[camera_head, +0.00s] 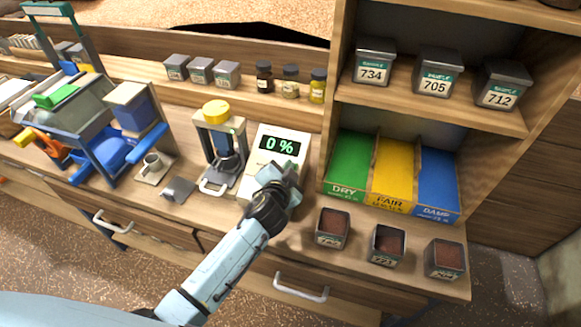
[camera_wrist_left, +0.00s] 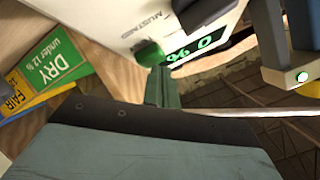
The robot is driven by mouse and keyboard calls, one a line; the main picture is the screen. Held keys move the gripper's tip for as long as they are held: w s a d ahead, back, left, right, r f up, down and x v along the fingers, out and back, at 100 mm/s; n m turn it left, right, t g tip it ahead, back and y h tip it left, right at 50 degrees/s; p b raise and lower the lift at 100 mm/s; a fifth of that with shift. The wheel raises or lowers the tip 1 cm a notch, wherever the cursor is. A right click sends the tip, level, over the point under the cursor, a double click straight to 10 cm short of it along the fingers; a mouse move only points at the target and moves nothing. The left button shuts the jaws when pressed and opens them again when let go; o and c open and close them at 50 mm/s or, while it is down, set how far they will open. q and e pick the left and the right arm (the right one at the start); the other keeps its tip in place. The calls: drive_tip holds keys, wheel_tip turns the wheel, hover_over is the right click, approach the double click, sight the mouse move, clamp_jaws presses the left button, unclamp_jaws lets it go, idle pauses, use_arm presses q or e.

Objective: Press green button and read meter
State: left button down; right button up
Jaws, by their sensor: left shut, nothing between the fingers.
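The white meter (camera_head: 258,152) stands on the bench in the head view, its dark screen (camera_head: 279,146) reading "0 %" in green. The screen also shows tilted in the left wrist view (camera_wrist_left: 195,47). The green button (camera_wrist_left: 148,53) is on the meter's face beside the screen in the left wrist view; in the head view my gripper hides it. My left gripper (camera_head: 289,171) is shut and empty over the lower part of the meter. Its fingertips (camera_wrist_left: 160,75) are right by the button; I cannot tell whether they touch it. My right gripper is not in view.
Left of the meter stands a device with a yellow knob (camera_head: 216,110). To its right are the green DRY (camera_head: 349,165), yellow FAIR (camera_head: 394,170) and blue DAMP (camera_head: 438,180) bins. Filled tins, including one (camera_head: 332,228), line the front edge. Labelled tins (camera_head: 374,62) sit on the shelf.

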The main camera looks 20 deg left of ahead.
use_arm(q)
drive_tip(key=shift+w+f+b, duration=0.15)
drive_tip(key=shift+f+b, duration=0.2)
idle(0.6)
drive_tip(key=shift+s+r+p, duration=0.4)
drive_tip(key=shift+r+p, duration=0.45)
drive_tip(key=shift+p, duration=0.1)
drive_tip(key=r+p, duration=0.1)
drive_tip(key=s+r+p, duration=0.1)
drive_tip(key=r+p, duration=0.1)
drive_tip(key=s+r+p, duration=0.1)
drive_tip(key=shift+s+r+p, duration=0.1)
drive_tip(key=shift+r+p, duration=0.15)
drive_tip(key=shift+p, duration=0.15)
